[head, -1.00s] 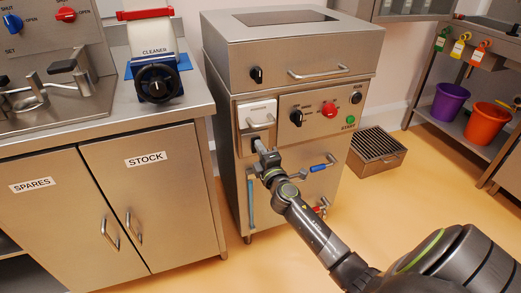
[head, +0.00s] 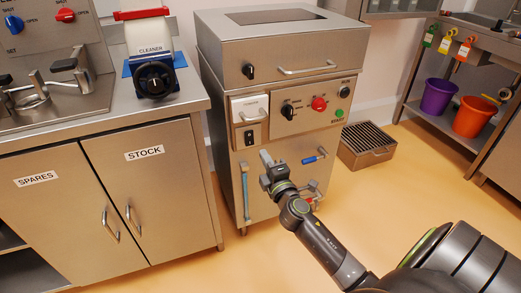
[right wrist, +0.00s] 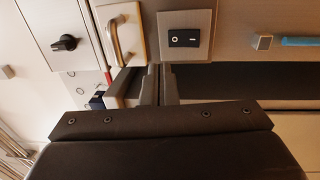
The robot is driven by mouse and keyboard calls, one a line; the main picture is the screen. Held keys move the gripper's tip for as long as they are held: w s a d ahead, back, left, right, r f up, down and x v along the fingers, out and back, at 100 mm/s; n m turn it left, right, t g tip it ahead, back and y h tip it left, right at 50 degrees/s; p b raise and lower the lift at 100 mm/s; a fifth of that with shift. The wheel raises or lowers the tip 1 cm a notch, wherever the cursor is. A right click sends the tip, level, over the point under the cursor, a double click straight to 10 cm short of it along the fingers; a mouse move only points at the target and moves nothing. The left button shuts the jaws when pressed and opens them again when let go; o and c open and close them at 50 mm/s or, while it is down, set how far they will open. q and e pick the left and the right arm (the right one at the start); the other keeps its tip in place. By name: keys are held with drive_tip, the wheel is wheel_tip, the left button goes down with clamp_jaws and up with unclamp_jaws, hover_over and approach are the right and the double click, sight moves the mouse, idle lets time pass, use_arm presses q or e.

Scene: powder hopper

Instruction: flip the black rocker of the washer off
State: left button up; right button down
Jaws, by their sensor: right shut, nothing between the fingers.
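The washer (head: 290,62) is a steel cabinet. Its black rocker (head: 249,139) sits on a pale plate (right wrist: 204,47) on the front, below a small white panel with a handle. In the right wrist view the rocker (right wrist: 184,39) shows an O mark and a line mark; I cannot tell which end is pressed in. My right gripper (head: 266,158) is shut and empty, below and to the right of the rocker in the head view, apart from it. Its closed fingers also show in the right wrist view (right wrist: 160,86). My left gripper is out of view.
A bar handle (head: 308,68), dark knob (head: 287,111), red knob (head: 319,103) and green button (head: 339,113) are on the washer front. A blue-handled valve (head: 315,157) and a blue tube (head: 245,191) are lower down. A counter (head: 190,98) stands left.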

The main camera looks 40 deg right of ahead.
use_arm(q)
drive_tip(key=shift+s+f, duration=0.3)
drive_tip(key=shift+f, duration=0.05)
use_arm(e)
drive_tip(key=s, duration=0.3)
drive_tip(key=shift+s+a+r, duration=0.15)
drive_tip(key=shift+a+r, duration=0.05)
drive_tip(key=shift+a, duration=0.2)
